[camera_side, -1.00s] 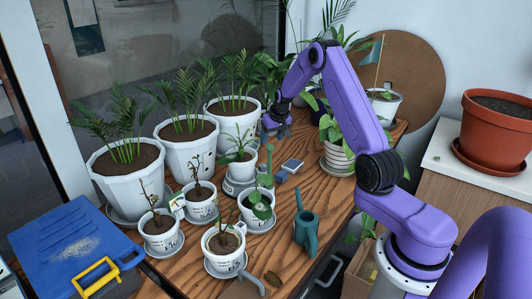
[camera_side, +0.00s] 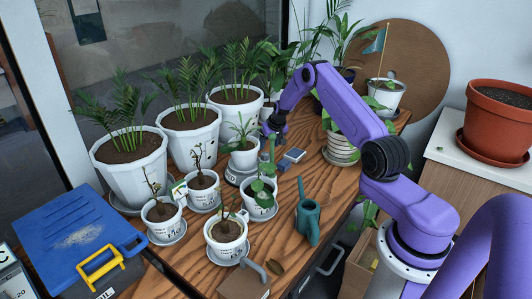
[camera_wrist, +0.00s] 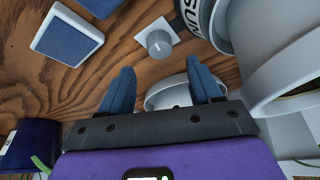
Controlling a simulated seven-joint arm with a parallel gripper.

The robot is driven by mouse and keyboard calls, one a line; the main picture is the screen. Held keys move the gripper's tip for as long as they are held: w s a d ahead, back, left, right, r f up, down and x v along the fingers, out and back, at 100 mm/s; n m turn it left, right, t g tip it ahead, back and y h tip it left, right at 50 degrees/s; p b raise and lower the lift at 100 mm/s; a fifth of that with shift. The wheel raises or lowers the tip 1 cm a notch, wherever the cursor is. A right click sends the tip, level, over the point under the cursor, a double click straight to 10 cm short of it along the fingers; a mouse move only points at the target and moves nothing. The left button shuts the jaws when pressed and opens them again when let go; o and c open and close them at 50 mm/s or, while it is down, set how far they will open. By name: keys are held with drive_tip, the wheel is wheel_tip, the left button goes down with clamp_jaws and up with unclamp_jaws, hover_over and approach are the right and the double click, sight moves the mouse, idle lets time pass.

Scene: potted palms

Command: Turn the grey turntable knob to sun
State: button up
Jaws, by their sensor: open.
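The grey knob (camera_wrist: 159,43) sits on a small white plate on the wooden table in the wrist view, with a light pointer line on its top. Beside it at the upper right is a round grey turntable (camera_wrist: 222,22) with partly cut-off "SUN" lettering. In the side view the turntable (camera_side: 232,177) stands under a small white potted plant (camera_side: 243,157). My gripper (camera_wrist: 161,88) is open and empty, its two blue fingers apart on either side below the knob, not touching it. In the side view my gripper (camera_side: 271,132) hangs behind that plant; the knob is not clear there.
A blue-topped square block (camera_wrist: 68,34) lies left of the knob; it also shows in the side view (camera_side: 294,154). Large white palm pots (camera_side: 190,140) stand left of my gripper. A teal watering can (camera_side: 308,212) and several small potted plants stand in front.

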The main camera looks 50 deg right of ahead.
sight(265, 154)
drive_tip(key=shift+x, duration=3.15)
drive_tip(key=shift+s, duration=0.1)
drive_tip(key=c, duration=1)
